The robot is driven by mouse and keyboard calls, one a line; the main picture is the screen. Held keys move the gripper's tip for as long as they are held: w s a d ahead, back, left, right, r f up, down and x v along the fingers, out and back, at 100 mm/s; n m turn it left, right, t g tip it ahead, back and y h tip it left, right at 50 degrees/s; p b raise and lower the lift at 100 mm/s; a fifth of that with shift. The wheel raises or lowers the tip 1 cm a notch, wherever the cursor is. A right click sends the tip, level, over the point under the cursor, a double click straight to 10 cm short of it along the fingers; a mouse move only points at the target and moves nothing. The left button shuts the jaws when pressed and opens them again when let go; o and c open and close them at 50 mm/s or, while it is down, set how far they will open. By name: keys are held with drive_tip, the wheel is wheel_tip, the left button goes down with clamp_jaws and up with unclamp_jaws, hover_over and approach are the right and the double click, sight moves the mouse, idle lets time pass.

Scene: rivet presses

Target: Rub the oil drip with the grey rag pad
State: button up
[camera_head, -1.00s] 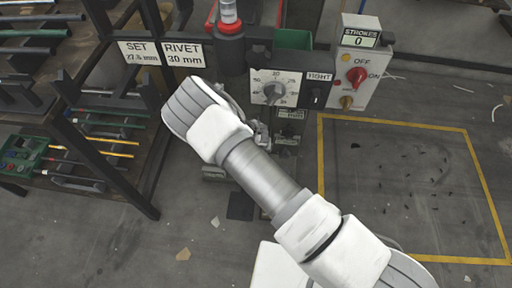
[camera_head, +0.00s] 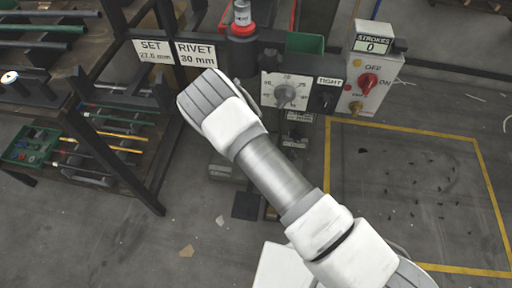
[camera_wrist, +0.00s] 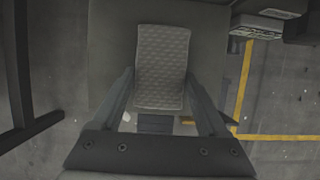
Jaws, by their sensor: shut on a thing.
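The grey rag pad (camera_wrist: 161,66) is a quilted rectangle in the wrist view. My gripper (camera_wrist: 160,88) is shut on it, with one finger at each side. Behind the pad is a broad dark grey surface (camera_wrist: 106,45); I cannot tell whether the pad touches it. In the head view my arm and wrist cover the gripper and the pad. I cannot make out the oil drip in either view; it may be hidden behind the pad or my arm.
The press has a dial panel (camera_head: 285,91), a red-ringed cylinder (camera_head: 242,25) and a switch box (camera_head: 366,83) reading STROKES 0. A dark rack (camera_head: 120,95) with rods stands at left. Dark specks lie inside the yellow floor outline (camera_head: 327,160); this floor area is otherwise open.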

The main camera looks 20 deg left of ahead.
drive_tip(key=shift+s+a, duration=0.15)
drive_tip(key=shift+a, duration=0.8)
drive_tip(key=shift+s+a, duration=0.1)
drive_tip(key=shift+a, duration=0.8)
drive_tip(key=shift+s+a+f, duration=0.1)
drive_tip(key=shift+s+a, duration=0.05)
drive_tip(key=shift+a, duration=0.65)
drive_tip(key=shift+s+a+f, duration=0.1)
drive_tip(key=shift+a, duration=0.7)
drive_tip(key=shift+r+p, duration=2.05)
drive_tip(key=shift+r, duration=1.05)
drive_tip(key=shift+w, duration=0.1)
wheel_tip(320, 180, up, 3)
drive_tip(key=shift+p, duration=0.95)
